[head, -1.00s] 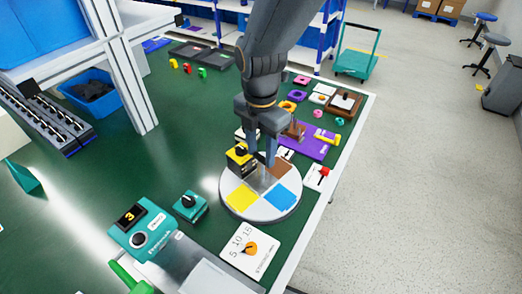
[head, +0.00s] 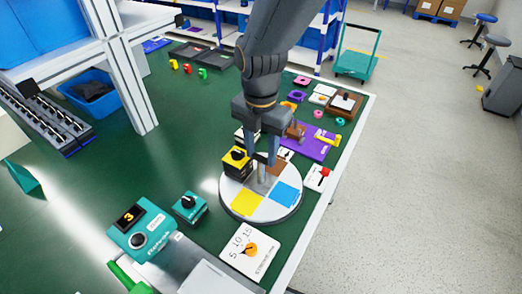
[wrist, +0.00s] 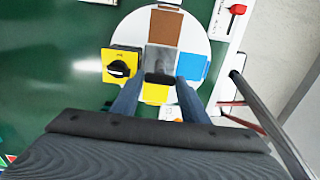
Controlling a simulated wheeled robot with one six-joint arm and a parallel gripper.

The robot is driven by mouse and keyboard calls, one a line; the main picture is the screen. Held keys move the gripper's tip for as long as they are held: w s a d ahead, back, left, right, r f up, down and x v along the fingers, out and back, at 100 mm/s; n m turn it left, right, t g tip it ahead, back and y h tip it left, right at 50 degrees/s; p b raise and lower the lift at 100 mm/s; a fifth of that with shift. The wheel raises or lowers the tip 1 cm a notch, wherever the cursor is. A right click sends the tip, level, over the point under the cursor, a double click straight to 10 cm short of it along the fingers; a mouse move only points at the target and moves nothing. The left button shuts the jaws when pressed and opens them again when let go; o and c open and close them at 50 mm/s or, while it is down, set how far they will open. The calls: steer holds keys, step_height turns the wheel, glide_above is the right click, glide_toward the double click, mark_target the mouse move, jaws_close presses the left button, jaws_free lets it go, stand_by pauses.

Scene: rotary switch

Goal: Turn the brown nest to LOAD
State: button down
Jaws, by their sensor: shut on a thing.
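A round white turntable (head: 237,185) lies on the green bench and carries coloured nest patches. The brown nest (head: 277,167) is on the far side, partly hidden by my finger; it shows fully at the top of the wrist view (wrist: 165,27). The blue nest (head: 285,193) is at right and the yellow nest (head: 246,202) at the near side. My gripper (head: 262,165) reaches down over the turntable's middle, shut on the upright grey handle (wrist: 160,76), whose lower part is partly hidden. I cannot make out a LOAD mark.
A yellow switch box with a black knob (wrist: 119,67) stands close at the turntable's left. A teal knob box (head: 189,207), a teal display unit (head: 139,231) and a white dial card (head: 250,249) are nearer. A red-lever plate (head: 318,177) is at right.

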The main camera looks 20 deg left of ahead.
steer(key=shift+r, duration=0.1)
steer(key=c, duration=1)
jaws_free()
steer(key=shift+c, duration=0.2)
steer(key=shift+r+b, duration=0.85)
steer(key=shift+r, duration=3)
steer(key=w+d+f+m, duration=0.2)
steer(key=w+d+m, duration=0.1)
steer(key=d+m, duration=0.6)
steer(key=w+d+f+m, duration=0.1)
steer(key=w+d+m, duration=0.1)
steer(key=d+m, duration=0.8)
steer(key=s+d+f+m, duration=0.1)
steer(key=s+d+m, duration=0.1)
steer(key=d+m, duration=0.5)
steer(key=s+d+f+m, duration=0.2)
steer(key=d+m, duration=0.6)
steer(key=d, duration=0.4)
steer(key=shift+s+d+t, duration=0.25)
steer(key=shift+s+t, duration=0.15)
steer(key=shift+s, duration=0.45)
